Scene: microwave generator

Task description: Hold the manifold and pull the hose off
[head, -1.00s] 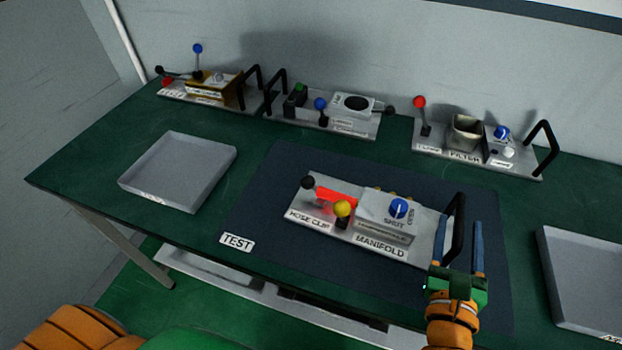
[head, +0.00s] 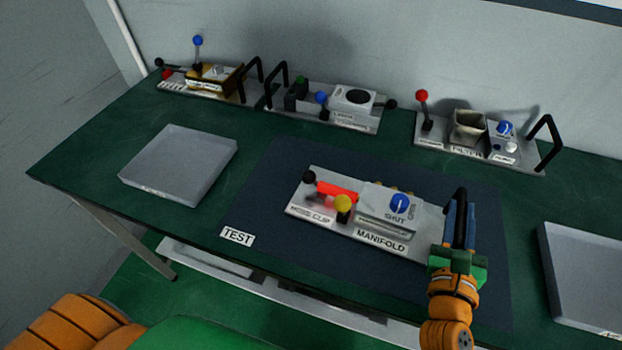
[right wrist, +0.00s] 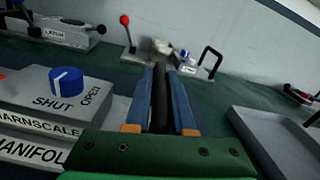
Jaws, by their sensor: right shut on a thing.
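The manifold (head: 381,234) is a grey block with a blue SHUT/OPEN knob (head: 399,203), on a pale plate lying on the dark mat. A bright red piece (head: 338,192), perhaps the hose, lies at the plate's left part, by the HOSE CLIP label (head: 311,216). A yellow ball knob (head: 343,203) and a black ball knob (head: 309,177) stand beside it. My right gripper (head: 460,214) is shut on the black handle at the plate's right end. In the right wrist view the handle (right wrist: 159,95) sits between the blue fingers. My left gripper is out of view.
The dark mat (head: 270,195) has free room left of the plate. A grey tray (head: 180,165) stands at left and another (head: 585,275) at right. Several fixtures line the back, including one labelled FILTER (head: 468,150). A TEST label (head: 237,237) lies at the front.

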